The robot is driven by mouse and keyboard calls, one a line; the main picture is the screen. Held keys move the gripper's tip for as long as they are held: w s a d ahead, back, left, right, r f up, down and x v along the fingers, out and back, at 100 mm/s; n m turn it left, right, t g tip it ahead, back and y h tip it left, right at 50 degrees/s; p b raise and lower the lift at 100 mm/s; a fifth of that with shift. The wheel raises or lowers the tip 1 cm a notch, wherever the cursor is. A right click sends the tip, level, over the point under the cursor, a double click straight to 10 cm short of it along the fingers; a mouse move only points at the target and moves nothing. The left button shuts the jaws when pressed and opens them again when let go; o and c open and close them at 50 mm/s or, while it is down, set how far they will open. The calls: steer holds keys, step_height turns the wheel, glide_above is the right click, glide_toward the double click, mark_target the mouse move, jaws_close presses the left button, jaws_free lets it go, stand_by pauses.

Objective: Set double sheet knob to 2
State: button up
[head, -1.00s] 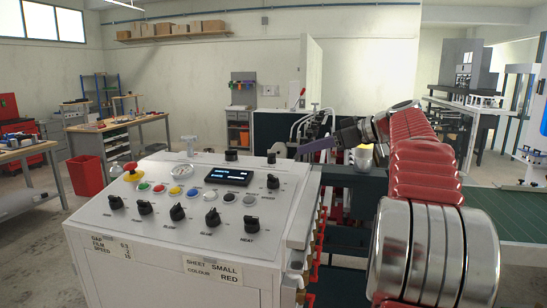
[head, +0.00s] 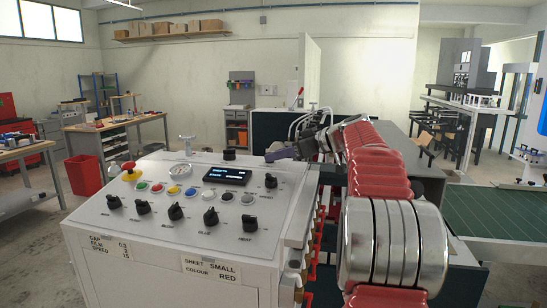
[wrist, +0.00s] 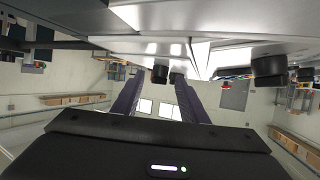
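The white control panel (head: 150,222) carries several black knobs. Their small labels are too blurred to tell which is the double sheet knob or its setting. One back-edge knob (head: 229,154) is in plain sight; my gripper (head: 272,154) is at the back right corner, hiding the place of another. In the wrist view my gripper (wrist: 157,82) has its two purple fingers apart, with nothing held.
Coloured buttons (head: 174,190), a small display (head: 227,175), a red-topped emergency stop (head: 130,168) and a gauge (head: 180,170) crowd the panel. A T-handle (head: 187,143) stands at its back edge. My arm reaches along the panel's right side.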

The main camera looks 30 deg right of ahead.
steer(key=shift+x, duration=1.15)
steer(key=shift+c, duration=0.4)
steer(key=c, duration=0.9)
steer(key=shift+a, duration=0.2)
jaws_close()
steer(key=shift+d, duration=0.1)
